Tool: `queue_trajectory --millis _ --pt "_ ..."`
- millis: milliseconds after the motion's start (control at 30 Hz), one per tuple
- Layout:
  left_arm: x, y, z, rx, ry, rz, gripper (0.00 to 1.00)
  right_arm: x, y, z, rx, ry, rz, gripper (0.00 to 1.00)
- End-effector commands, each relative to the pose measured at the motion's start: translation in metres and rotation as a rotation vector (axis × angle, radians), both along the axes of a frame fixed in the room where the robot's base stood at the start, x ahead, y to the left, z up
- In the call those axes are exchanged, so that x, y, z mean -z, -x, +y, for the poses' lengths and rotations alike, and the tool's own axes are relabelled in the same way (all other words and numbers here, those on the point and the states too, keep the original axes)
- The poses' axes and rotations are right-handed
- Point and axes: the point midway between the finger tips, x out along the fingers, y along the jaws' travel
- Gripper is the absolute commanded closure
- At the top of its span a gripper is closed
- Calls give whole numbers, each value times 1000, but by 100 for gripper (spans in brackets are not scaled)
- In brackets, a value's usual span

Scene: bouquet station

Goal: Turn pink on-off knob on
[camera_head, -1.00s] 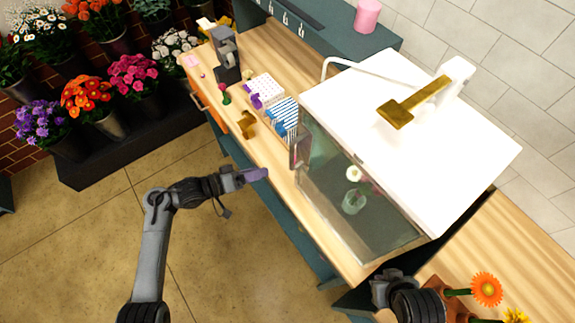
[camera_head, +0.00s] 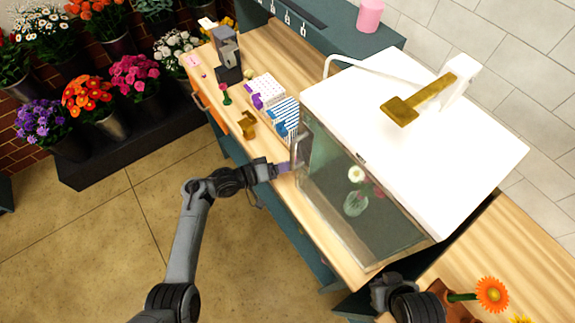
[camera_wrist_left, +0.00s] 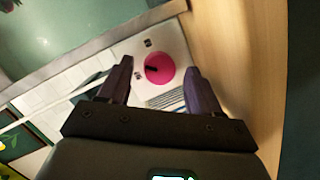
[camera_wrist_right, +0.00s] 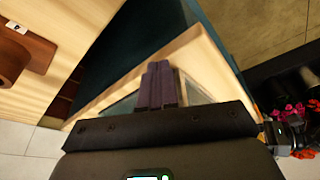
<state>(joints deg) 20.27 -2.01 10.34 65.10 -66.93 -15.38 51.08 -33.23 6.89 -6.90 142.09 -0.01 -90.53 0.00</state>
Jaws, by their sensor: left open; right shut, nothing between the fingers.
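The pink knob (camera_wrist_left: 159,68) is round with a dark mark and sits on a white panel (camera_wrist_left: 176,42) in the left wrist view. My left gripper (camera_wrist_left: 160,78) is open, with one finger on each side of the knob in that view; I cannot tell whether they touch it. In the head view my left gripper (camera_head: 283,168) is at the left end of the glass-fronted case (camera_head: 365,235), and the knob is hidden there. My right gripper (camera_wrist_right: 160,85) is shut and empty, pointing at a wooden edge. In the head view it is mostly out of frame at the bottom right.
A glass vase (camera_head: 356,203) with a white flower stands behind the glass. A striped box (camera_head: 285,117) and a brown tape-like holder (camera_head: 247,125) sit on the bench left of the case. An orange flower (camera_head: 491,294) is near my right arm.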

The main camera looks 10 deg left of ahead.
Motion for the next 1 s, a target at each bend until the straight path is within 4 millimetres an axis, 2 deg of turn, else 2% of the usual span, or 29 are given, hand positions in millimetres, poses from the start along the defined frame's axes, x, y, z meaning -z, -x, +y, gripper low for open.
queue_trajectory --millis 333,700,1000 --pt "1 -1 -3 1 -1 0 36 1 0 -2 -3 6 0 100" --pt "1 -1 -3 0 -1 1 91 0 0 0 1 0 0 100" --pt "0 -1 -2 0 -26 -24 92 -3 0 1 4 -5 0 100"
